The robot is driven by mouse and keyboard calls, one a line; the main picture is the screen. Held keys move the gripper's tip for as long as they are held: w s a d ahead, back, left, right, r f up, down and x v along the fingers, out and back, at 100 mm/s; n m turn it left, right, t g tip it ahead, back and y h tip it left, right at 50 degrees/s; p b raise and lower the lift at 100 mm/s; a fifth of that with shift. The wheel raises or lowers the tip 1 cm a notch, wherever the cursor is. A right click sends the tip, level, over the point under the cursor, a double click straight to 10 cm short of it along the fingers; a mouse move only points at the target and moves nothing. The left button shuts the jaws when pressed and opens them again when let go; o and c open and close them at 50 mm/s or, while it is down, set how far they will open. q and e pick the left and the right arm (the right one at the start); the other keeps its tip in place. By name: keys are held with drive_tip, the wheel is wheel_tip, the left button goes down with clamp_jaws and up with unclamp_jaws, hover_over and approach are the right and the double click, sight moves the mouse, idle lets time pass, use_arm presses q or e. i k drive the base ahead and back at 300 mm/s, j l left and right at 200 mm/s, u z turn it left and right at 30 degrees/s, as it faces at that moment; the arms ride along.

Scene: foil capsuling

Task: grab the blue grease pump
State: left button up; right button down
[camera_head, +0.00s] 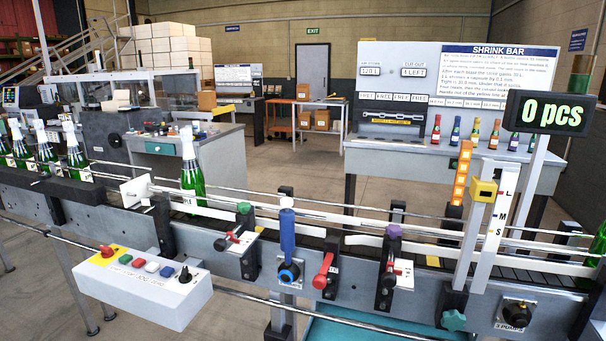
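The blue grease pump (287,234) appears to be the upright blue cylinder at the front of the conveyor, near the middle of the view. A pale top piece sits above it, and a round blue-and-black fitting (289,272) is below it with a small label. It stands between a lever with a green knob (243,207) on the left and a red lever (323,271) on the right. Neither of my grippers is in view, and nothing is touching the pump.
A conveyor with rails (225,236) crosses the view, carrying green bottles (191,170) at left. A white control box (143,283) juts out at front left. A purple-knobbed lever (391,262) and a size post (494,229) stand to the right. A teal surface (350,331) lies below.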

sight(287, 218)
drive_tip(key=i+j, duration=0.15)
drive_tip(key=j, duration=0.25)
drive_tip(key=i+j, duration=0.15)
drive_tip(key=j, duration=0.25)
drive_tip(key=i+j, duration=0.2)
drive_tip(key=j, duration=0.2)
drive_tip(key=i+j, duration=0.15)
drive_tip(key=j, duration=0.25)
drive_tip(key=i+j, duration=0.15)
drive_tip(key=j, duration=0.2)
